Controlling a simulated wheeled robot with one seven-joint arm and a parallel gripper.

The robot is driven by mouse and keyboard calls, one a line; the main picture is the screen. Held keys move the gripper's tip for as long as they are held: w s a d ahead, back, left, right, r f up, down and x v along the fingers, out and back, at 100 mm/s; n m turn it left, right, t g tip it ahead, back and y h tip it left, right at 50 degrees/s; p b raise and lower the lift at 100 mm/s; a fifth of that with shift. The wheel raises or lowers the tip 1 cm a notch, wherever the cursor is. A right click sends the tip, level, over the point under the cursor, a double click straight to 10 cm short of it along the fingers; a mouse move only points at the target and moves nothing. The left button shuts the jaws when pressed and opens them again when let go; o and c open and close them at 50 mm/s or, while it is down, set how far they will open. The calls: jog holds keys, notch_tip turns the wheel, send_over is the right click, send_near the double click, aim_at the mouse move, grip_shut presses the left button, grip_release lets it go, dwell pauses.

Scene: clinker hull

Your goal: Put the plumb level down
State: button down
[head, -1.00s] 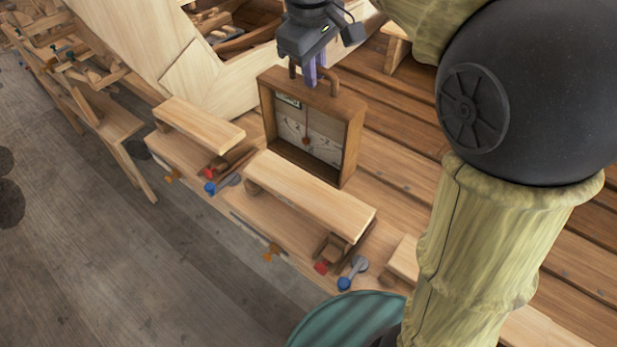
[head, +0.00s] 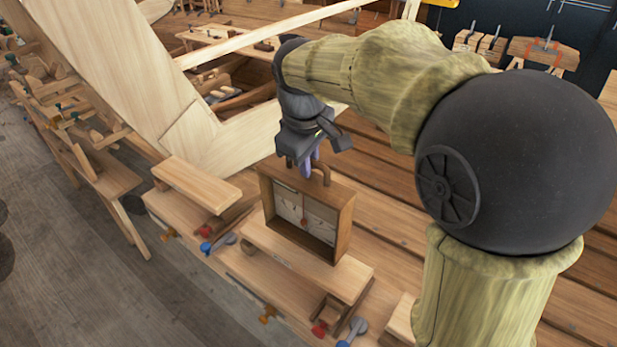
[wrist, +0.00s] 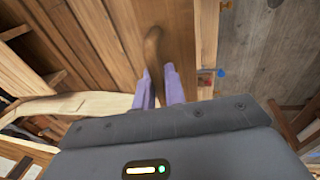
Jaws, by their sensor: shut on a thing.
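The plumb level (head: 342,222) is an open-fronted wooden box with a pale dial, a small reddish bob inside and a curved handle on top. My gripper (head: 309,168) is above it, its purple fingers shut on the handle. In the wrist view the brown handle (wrist: 152,45) runs between the fingers (wrist: 159,84), above the level's flat wooden top (wrist: 178,35). The level is upright, and its lower edge overlaps a pale raised plank (head: 290,262). I cannot tell whether it touches the plank.
Another raised plank (head: 195,183) stands to the left. Clamps with red (head: 319,329) and blue ends lie along the bench's front edge. A large slanted pale board (head: 110,75) rises behind at left. Brown planking (head: 385,232) lies right of the level.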

jog(key=shift+s+p+x, duration=0.2)
jog(key=shift+x, duration=0.8)
jog(key=shift+s+p+x, duration=0.15)
jog(key=shift+s+x, duration=0.05)
jog(key=shift+x, duration=0.8)
jog(key=shift+a+f, duration=0.15)
jog(key=shift+f, duration=0.05)
jog(key=c, duration=1.5)
grip_release()
jog(key=shift+o, duration=0.2)
jog(key=shift+r, duration=0.1)
jog(key=b+v, duration=0.1)
jog(key=v, duration=1.1)
